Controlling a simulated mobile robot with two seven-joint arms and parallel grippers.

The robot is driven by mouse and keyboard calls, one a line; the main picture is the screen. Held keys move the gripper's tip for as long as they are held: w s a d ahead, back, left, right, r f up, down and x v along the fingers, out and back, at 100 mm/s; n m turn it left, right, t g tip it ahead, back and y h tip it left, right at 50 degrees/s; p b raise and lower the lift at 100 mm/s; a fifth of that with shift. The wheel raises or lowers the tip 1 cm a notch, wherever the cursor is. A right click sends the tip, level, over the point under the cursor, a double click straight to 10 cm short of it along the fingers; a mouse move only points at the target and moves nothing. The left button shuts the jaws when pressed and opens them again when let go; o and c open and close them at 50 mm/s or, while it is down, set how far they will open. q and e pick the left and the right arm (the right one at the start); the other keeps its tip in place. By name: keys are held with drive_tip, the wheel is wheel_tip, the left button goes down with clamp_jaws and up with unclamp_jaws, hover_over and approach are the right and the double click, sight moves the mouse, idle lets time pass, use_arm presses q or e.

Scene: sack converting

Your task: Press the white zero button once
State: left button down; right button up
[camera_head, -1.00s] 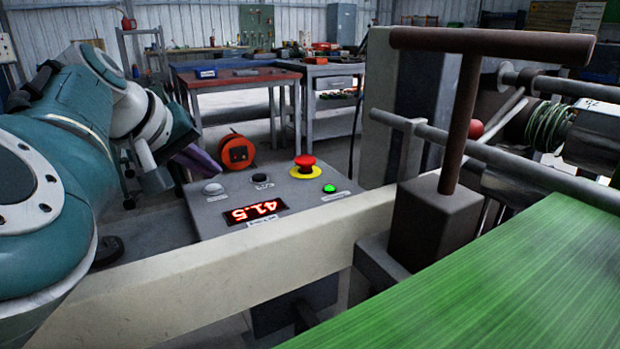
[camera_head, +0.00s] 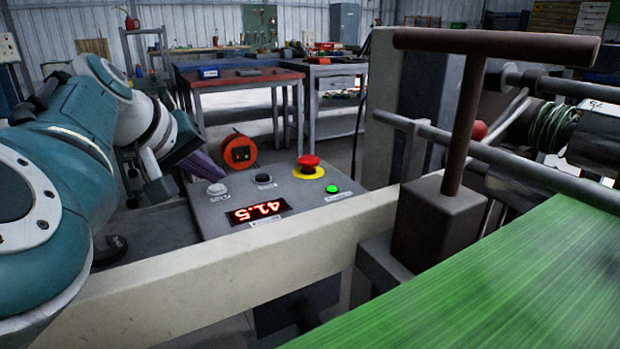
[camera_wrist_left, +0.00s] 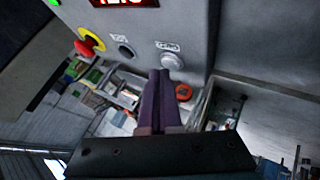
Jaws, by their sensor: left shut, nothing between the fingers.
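The white zero button (camera_head: 217,188) sits at the left of the grey control panel (camera_head: 225,212). It also shows in the left wrist view (camera_wrist_left: 172,61), just ahead and slightly right of the fingertips. My left gripper (camera_head: 218,176) has purple fingers and is shut and empty. Its tips are close to the white button, behind it in the head view. In the left wrist view the fingertips (camera_wrist_left: 160,72) look near the button, and I cannot tell whether they touch it. The red display (camera_head: 258,211) reads 41.5. My right gripper is not in view.
The panel also holds a black button (camera_head: 263,179), a red emergency stop (camera_head: 308,163) on a yellow ring and a lit green button (camera_head: 331,189). A cream beam (camera_head: 230,272) runs in front of the panel. A brown T-handle (camera_head: 467,120) and green web (camera_head: 500,280) are at the right.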

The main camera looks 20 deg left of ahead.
use_arm(q)
drive_tip(key=shift+f, duration=0.45)
idle(0.6)
drive_tip(key=shift+r, duration=0.1)
drive_tip(key=shift+r+p, duration=0.75)
drive_tip(key=shift+p, duration=0.3)
drive_tip(key=shift+r, duration=0.15)
wheel_tip(320, 180, up, 5)
drive_tip(key=p, duration=0.5)
drive_tip(key=shift+p, duration=0.4)
drive_tip(key=shift+s, duration=0.1)
